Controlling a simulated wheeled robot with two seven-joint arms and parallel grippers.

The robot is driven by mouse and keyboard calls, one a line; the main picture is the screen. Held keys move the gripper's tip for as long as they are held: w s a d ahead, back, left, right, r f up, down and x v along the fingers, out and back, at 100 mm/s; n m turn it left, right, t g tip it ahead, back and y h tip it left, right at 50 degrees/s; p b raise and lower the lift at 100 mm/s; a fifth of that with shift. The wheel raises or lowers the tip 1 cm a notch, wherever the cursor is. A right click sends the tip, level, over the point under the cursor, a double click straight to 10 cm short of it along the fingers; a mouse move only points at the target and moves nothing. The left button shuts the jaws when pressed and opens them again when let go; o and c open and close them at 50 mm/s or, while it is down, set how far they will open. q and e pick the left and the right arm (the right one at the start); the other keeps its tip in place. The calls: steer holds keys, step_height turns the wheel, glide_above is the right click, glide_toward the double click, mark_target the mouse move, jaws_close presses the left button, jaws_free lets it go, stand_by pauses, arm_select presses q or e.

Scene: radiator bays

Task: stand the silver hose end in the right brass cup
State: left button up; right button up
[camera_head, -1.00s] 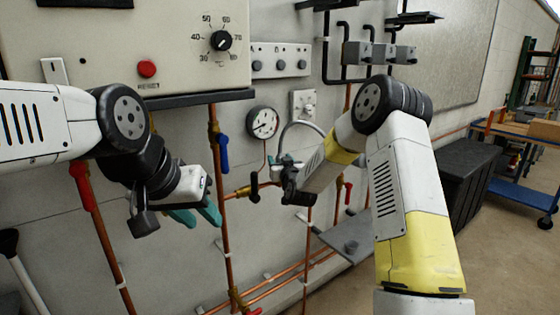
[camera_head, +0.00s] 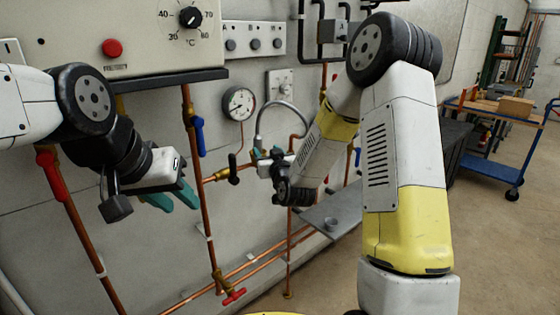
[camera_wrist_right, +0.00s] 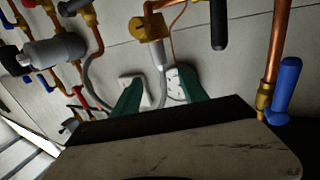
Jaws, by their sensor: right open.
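The grey hose (camera_head: 281,104) arcs up and over against the wall in the head view. In the right wrist view its silver end (camera_wrist_right: 160,58) meets a brass fitting (camera_wrist_right: 150,28); I cannot tell how deep it sits. My right gripper (camera_head: 266,154) is at the left foot of the hose arc. Its teal fingers (camera_wrist_right: 160,88) are apart, one to each side of the silver end in the picture; no contact shows. My left gripper (camera_head: 174,204) is open and empty, in front of the wall at left. I cannot make out which fitting is the right brass cup.
A copper pipe with a blue lever (camera_head: 198,136) and a black lever (camera_head: 234,168) lie left of my right gripper. A gauge (camera_head: 239,103) and a switch plate (camera_head: 280,84) are above. A grey shelf (camera_head: 347,207) juts out below. Floor at right is open before a blue cart (camera_head: 490,165).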

steer(key=s+d+r+g+h, duration=0.1)
steer(key=s+d+r+g, duration=0.25)
steer(key=s, duration=0.35)
steer(key=s+d+r+g+h, duration=0.1)
steer(key=s+d+r+g, duration=0.25)
steer(key=s, duration=0.35)
steer(key=s+d+m+g, duration=0.1)
steer(key=s+d+g, duration=0.1)
steer(key=s, duration=0.9)
steer(key=s+d+m+g, duration=0.1)
steer(key=s+d+g, duration=0.1)
steer(key=s, duration=0.8)
steer(key=shift+s+d+r, duration=0.15)
steer(key=shift+s+r, duration=0.2)
